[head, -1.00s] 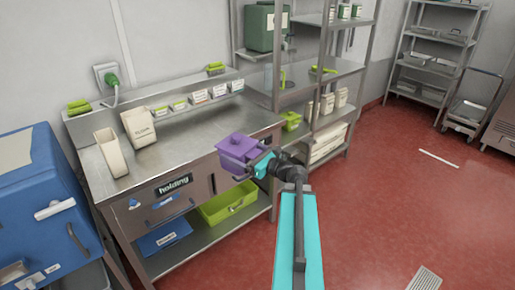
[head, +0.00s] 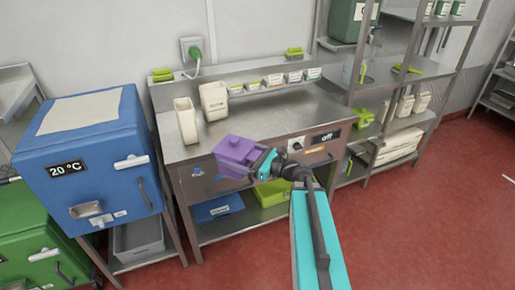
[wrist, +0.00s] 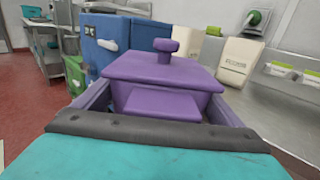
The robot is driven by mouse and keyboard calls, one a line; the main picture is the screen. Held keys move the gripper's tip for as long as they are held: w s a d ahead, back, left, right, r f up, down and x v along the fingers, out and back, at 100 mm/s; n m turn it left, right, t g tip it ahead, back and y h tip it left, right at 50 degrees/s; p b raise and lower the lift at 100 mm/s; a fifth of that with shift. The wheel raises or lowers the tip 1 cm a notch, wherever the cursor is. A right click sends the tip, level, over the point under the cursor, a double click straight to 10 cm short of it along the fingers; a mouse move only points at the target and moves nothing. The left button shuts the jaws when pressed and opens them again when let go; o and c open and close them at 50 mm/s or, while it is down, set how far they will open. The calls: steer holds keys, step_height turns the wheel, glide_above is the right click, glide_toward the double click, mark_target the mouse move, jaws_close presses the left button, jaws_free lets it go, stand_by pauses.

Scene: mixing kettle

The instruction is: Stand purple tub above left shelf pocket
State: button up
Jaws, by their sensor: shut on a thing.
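The purple tub (head: 239,152) has a lid with a round knob and is held upright in front of the steel bench. My gripper (head: 262,160) is shut on the tub's near side. In the wrist view the purple tub (wrist: 163,75) fills the middle, level, with its lid on. A steel shelf rack (head: 410,75) stands at the right of the bench, with green and white containers on its levels. I cannot tell which part of it, or of the bench's ledge, is the left shelf pocket.
The steel bench (head: 255,115) carries two cream containers (head: 214,101) and a ledge with small labelled bins (head: 273,80). A lime bin (head: 272,192) sits on the lower shelf. Red floor is free at right.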

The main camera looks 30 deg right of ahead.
steer(key=s+a+n+g+y, duration=0.2)
steer(key=a+n+g+y, duration=0.1)
steer(key=a, duration=0.9)
steer(key=shift+s+a+f+g+y, duration=0.15)
steer(key=shift+a+f+g+y, duration=0.2)
steer(key=shift+g+y, duration=0.05)
